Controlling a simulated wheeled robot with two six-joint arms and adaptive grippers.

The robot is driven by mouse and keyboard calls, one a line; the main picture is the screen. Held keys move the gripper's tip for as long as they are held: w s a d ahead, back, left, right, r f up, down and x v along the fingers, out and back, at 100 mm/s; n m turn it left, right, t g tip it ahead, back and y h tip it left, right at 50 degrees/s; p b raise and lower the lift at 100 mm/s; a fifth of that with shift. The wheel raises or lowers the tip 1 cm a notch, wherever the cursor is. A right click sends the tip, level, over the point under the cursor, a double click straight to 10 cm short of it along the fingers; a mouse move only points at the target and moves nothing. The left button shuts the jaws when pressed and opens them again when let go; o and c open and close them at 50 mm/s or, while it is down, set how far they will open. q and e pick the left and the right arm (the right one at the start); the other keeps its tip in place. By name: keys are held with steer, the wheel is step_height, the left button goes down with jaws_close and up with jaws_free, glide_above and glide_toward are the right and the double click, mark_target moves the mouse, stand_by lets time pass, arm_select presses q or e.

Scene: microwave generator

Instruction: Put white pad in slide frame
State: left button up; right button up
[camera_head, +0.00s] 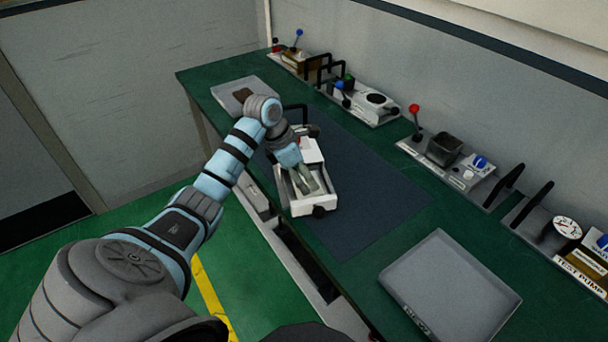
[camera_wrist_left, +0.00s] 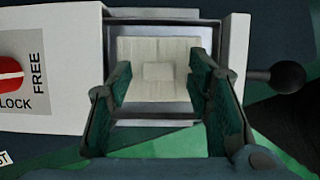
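The white pad (camera_wrist_left: 160,50) is a pale square in the left wrist view. It lies flat inside the metal-lined opening of the slide frame, between two white walls. The slide frame (camera_head: 318,206) is a white device with a dark knob at its near end, standing on the bench's dark mat. My left gripper (camera_head: 305,180) points down into it. In the left wrist view its green-padded fingers (camera_wrist_left: 159,75) are apart, one along each side of the pad; I cannot tell whether they touch it. My right gripper is not in view.
A red knob (camera_wrist_left: 10,75) marked FREE and LOCK is on the device. A grey tray (camera_head: 480,278) lies at the right front; another tray (camera_head: 228,103) with a brown piece is at the far left. Instruments with levers line the wall. The mat right of the device is clear.

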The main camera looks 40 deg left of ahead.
arm_select(q)
steer(key=shift+r, duration=0.25)
steer(key=v, duration=1.1)
steer(key=shift+a+r, duration=0.2)
steer(key=shift+r, duration=0.15)
steer(key=shift+s, duration=0.1)
